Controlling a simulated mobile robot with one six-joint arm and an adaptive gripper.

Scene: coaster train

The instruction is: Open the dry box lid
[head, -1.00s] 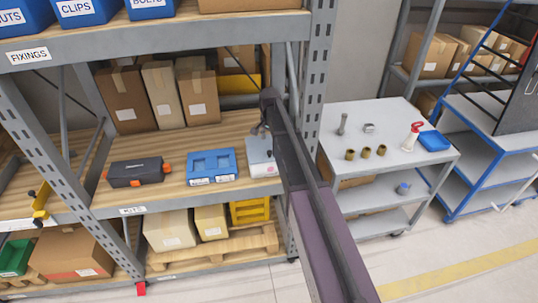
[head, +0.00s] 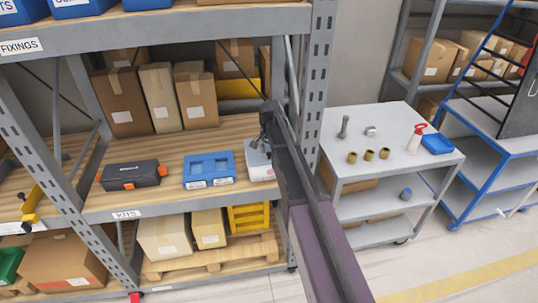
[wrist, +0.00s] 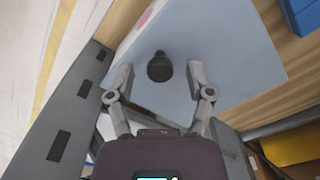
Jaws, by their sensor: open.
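The dry box is a pale grey-white box (head: 258,164) at the right end of the wooden middle shelf, partly hidden by my arm in the head view. In the wrist view its pale lid (wrist: 225,45) lies flat and closed, with a round black knob (wrist: 160,67) on it. My gripper (wrist: 160,80) is open, with one finger on each side of the knob in that picture. A gap shows between each finger and the knob. In the head view my gripper (head: 265,145) is just over the box, its fingers small and partly hidden.
A blue case (head: 209,170) and a dark toolbox with orange latches (head: 130,175) stand left on the same shelf. A perforated rack upright (head: 318,70) rises close to my arm. A grey trolley (head: 395,150) with small parts stands to the right.

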